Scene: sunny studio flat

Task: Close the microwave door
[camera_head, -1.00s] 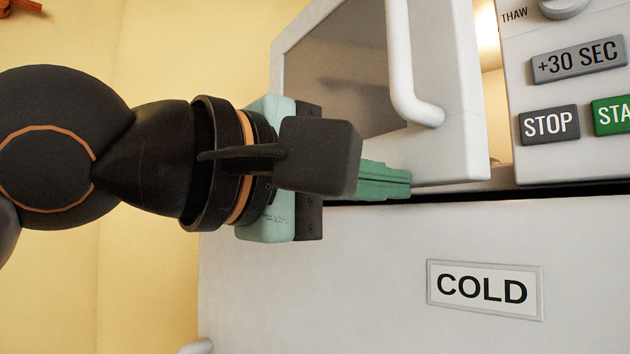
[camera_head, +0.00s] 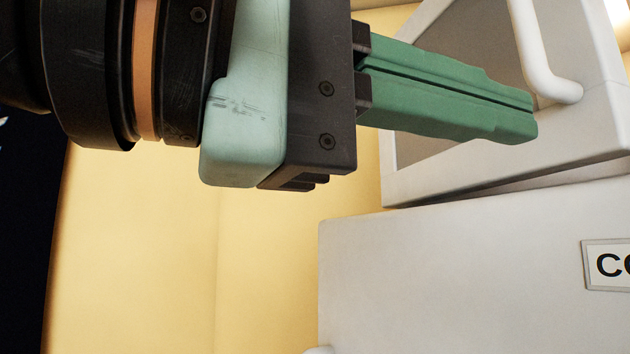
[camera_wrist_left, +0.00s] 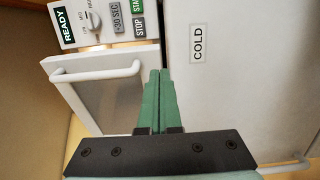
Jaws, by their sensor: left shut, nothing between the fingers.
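The microwave door (camera_head: 600,95) stands ajar at the upper right of the head view, with a white frame, a dark window and a white bar handle (camera_head: 538,65). The left wrist view shows the door handle (camera_wrist_left: 98,73) and dark window (camera_wrist_left: 118,98) left of my fingers. My left gripper (camera_head: 534,112) has green fingers shut together with nothing between them. In the head view the fingers overlap the door's window and their tips lie near the handle's lower end. I cannot tell whether they touch the door. My right gripper is not in view.
A white fridge (camera_head: 440,280) with a COLD label (camera_head: 610,264) is under the microwave. In the left wrist view the microwave's control panel (camera_wrist_left: 103,22) shows READY, a knob and buttons. A yellow wall (camera_head: 140,250) is behind, with open room left of the fridge.

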